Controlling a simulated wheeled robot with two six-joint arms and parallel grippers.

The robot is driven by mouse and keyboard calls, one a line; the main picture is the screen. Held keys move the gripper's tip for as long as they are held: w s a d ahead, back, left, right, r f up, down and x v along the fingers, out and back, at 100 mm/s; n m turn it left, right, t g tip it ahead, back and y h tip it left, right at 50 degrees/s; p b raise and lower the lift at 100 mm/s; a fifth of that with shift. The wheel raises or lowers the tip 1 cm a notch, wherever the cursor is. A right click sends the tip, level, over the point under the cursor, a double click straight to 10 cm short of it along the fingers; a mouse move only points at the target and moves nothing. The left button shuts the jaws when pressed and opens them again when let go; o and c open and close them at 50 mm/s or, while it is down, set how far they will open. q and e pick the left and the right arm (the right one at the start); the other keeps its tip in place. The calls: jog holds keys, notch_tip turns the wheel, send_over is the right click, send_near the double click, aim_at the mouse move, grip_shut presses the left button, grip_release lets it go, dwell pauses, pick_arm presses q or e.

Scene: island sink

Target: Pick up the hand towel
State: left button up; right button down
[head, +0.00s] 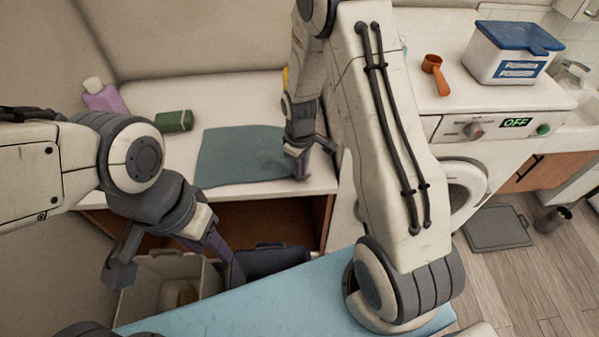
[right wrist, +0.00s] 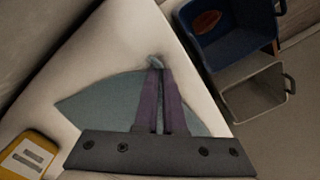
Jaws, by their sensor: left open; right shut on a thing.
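The hand towel (head: 235,155) is a blue-grey cloth lying mostly flat on the white counter. My right gripper (head: 300,165) reaches down at the towel's right end. In the right wrist view the right fingers (right wrist: 157,70) are closed together on the towel (right wrist: 95,103), with a small pinched fold showing at their tips. The rest of the cloth spreads on the counter on both sides of the fingers. My left gripper (head: 168,260) is open and empty, in front of the counter and over the bins.
A beige bin (head: 150,292) and a dark blue bin (head: 268,262) are below the counter front. A yellow package (right wrist: 30,155) lies near the towel. A washing machine (head: 470,185) stands right.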

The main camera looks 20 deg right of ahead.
notch_tip(320, 180, up, 11)
jog(key=p, duration=0.8)
notch_tip(320, 180, up, 27)
jog(key=p, duration=1)
